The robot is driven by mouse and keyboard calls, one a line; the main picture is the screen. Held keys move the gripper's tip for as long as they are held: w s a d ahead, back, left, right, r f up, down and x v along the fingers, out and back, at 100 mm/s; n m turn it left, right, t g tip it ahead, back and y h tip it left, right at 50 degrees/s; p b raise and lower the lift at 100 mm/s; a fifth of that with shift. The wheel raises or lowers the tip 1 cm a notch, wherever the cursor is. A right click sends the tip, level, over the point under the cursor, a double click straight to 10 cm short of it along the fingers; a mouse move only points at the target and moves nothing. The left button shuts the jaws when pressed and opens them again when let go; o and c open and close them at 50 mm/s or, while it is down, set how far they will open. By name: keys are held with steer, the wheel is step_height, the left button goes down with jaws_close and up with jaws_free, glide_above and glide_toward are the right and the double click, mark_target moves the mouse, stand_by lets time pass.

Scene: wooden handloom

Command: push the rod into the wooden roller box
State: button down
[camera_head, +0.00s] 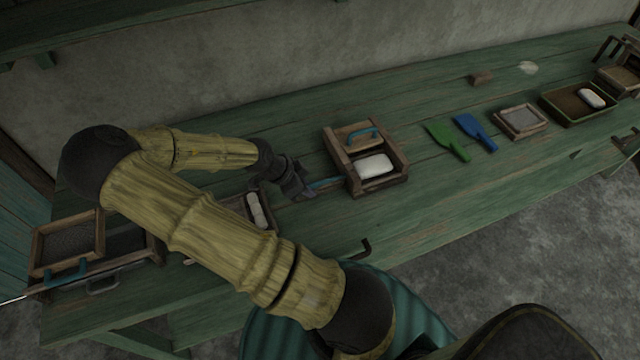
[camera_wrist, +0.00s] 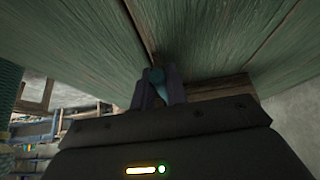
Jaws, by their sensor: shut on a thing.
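The wooden roller box (camera_head: 384,184) stands mid-bench in the head view. It has a blue handle on a wooden block (camera_head: 364,143) at its back, and a white rounded block (camera_head: 375,166) lies in its front part. My gripper (camera_head: 303,188) is to the left of the box, low over the bench. It is shut on a teal rod (camera_head: 325,183), whose far end reaches the box's left side; whether its tip is inside I cannot tell. In the wrist view my gripper (camera_wrist: 158,92) holds the teal rod (camera_wrist: 155,76) between both fingers.
A small tray with a white piece (camera_head: 256,208) lies left of my gripper, partly behind my arm. Sieve-like wooden frames (camera_head: 68,240) are at far left. Green (camera_head: 448,140) and blue (camera_head: 476,131) scrapers, and several trays, lie to the right. The bench behind the box is clear.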

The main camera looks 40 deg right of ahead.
mark_target(330, 179)
steer(key=d, duration=0.2)
steer(key=s+d+b, duration=0.1)
steer(key=d, duration=0.1)
steer(key=s+d+b, duration=0.1)
steer(key=d, duration=0.1)
steer(key=shift+d, duration=0.4)
steer(key=c, duration=1.3)
jaws_free()
steer(key=shift+p+v, duration=0.85)
steer(key=p+v, duration=0.5)
steer(key=p, duration=0.1)
steer(key=shift+w+a+r+p, duration=0.1)
steer(key=shift+r+p, duration=0.15)
steer(key=shift+p, duration=0.1)
steer(key=shift+f, duration=0.15)
